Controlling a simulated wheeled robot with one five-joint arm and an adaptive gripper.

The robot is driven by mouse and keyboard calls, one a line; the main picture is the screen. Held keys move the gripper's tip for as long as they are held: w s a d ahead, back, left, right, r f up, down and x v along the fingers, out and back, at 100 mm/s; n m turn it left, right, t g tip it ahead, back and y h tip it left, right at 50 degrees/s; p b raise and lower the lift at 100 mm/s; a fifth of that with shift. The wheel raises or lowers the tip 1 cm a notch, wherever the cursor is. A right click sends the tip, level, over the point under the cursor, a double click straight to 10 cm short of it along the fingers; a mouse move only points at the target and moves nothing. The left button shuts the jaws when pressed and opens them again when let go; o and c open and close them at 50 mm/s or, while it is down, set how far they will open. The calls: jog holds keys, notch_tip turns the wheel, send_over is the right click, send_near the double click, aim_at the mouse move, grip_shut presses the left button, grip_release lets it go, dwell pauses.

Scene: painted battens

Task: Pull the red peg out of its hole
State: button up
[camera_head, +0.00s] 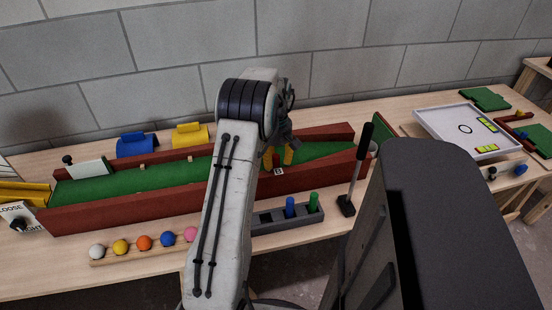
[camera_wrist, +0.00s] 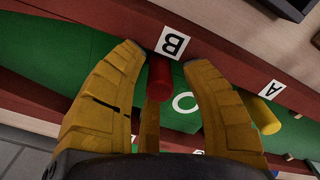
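The red peg (camera_wrist: 159,77) stands out from the dark red rail beside the white tile marked B (camera_wrist: 172,43). My gripper (camera_wrist: 164,60) has its yellow fingers apart, one on each side of the red peg, with a gap showing on the right. Whether the left finger touches it I cannot tell. In the head view my gripper (camera_head: 278,157) is down at the front wall of the long green-floored trough (camera_head: 110,207), just above the B tile (camera_head: 278,171). The peg's lower end and its hole are hidden.
A yellow peg (camera_wrist: 263,116) stands by the tile marked A (camera_wrist: 272,90). In front of the trough are a grey holder (camera_head: 272,219) with a blue and a green peg, a row of coloured balls (camera_head: 144,243), and a black lever (camera_head: 356,170) to the right.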

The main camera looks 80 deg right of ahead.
grip_shut()
dwell(0.5)
jog(key=shift+r, duration=0.2)
jog(key=shift+r+p, duration=2.15)
jog(key=shift+r, duration=0.2)
jog(key=shift+r, duration=0.1)
jog(key=shift+r+p, duration=1.35)
jog(key=shift+r, duration=0.05)
